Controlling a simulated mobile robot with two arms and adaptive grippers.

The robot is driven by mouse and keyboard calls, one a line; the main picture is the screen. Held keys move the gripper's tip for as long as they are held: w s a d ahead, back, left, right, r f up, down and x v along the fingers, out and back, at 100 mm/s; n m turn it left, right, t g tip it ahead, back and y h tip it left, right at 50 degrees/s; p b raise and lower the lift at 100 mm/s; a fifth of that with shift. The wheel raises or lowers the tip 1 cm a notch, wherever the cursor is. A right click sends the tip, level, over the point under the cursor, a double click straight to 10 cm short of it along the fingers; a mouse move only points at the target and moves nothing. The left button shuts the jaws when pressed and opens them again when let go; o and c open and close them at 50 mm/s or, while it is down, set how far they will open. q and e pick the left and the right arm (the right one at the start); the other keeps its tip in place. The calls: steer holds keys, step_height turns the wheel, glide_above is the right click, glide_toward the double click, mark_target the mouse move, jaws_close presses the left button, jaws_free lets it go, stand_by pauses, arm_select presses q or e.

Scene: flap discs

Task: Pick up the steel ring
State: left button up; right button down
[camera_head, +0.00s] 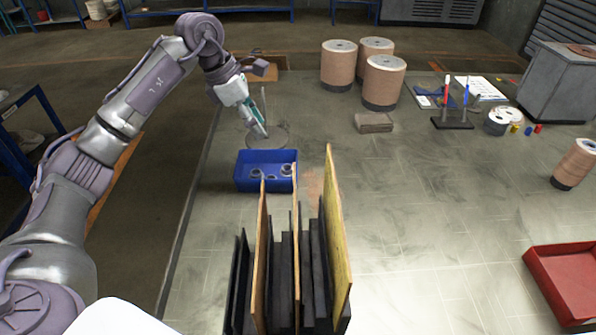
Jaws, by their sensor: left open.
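Small grey rings (256,174) lie in the blue bin (265,185) left of the picture's middle; they are too small to tell which one is the steel ring. My left gripper (262,131) is open and points down just behind the bin's far edge. A faint round outline (283,137) shows on the table beneath its fingers; I cannot tell what it is. I cannot see anything between the fingers. My right gripper is not in view.
A rack with upright dark and tan boards (338,230) stands in front of the bin. Tall stacks of brown discs (383,82) stand at the back. A small brown block (374,122) lies right of the gripper.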

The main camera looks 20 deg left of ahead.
arm_select(q)
glide_above(285, 164)
steer(key=s, duration=0.2)
steer(key=f, duration=0.8)
steer(key=shift+s+a+f, duration=0.2)
steer(key=shift+a+f, duration=0.2)
steer(key=p+x, duration=0.1)
steer(key=x, duration=0.3)
steer(key=shift+f+p, duration=0.1)
steer(key=shift+p, duration=0.2)
steer(key=shift+w+d+f, duration=0.1)
steer(key=shift+w+f, duration=0.05)
steer(key=shift+f, duration=0.35)
steer(key=c, duration=0.5)
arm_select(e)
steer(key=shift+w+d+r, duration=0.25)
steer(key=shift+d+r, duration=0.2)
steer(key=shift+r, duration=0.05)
